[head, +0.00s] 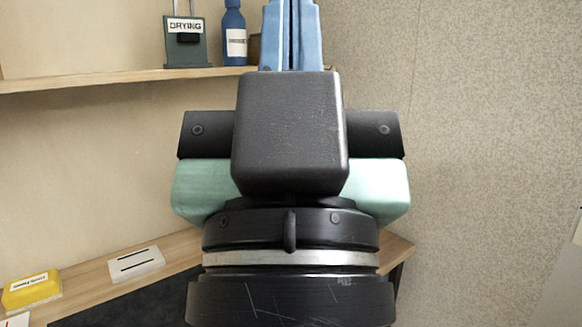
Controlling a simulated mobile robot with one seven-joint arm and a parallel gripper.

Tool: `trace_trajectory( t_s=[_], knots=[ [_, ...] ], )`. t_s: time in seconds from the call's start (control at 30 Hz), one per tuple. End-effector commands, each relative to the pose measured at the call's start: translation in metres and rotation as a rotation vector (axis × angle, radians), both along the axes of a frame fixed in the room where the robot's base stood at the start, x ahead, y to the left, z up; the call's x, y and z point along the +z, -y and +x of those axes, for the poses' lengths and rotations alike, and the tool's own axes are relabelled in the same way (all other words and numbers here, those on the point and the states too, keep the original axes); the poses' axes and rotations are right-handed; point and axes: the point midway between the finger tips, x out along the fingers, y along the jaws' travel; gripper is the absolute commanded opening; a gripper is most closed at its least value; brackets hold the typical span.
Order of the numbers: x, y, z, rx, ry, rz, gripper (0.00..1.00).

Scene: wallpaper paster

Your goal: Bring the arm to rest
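My gripper (291,28) stands upright in the middle of the head view, its black and mint-green body filling much of the picture. Its two blue fingers point up and lie close side by side, with only thin dark lines between them. I see nothing held between them. The fingertips are cut off by the top edge of the view. The gripper is in front of a wooden wall shelf (110,80) and hides part of it.
On the shelf stand a dark green "DRYING" holder (187,50) and a blue bottle (235,40). Below, a wooden worktop (85,285) carries a yellow block (32,290) and a white slotted piece (136,264). The speckled wall (490,130) at right is bare.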

Motion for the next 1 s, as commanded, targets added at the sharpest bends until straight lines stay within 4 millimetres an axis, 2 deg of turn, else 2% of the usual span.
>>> trace_trajectory(
  t_s=[0.03,0.6,0.8,1.0],
  knots=[
    [0.032,0.000,0.000,0.001,0.000,0.001,0.00],
    [0.202,0.000,0.001,0.005,-0.002,0.002,0.00],
    [0.240,-0.001,0.001,0.005,-0.002,0.002,0.00],
    [0.248,-0.001,0.001,0.006,-0.002,0.001,0.00]
  ],
)
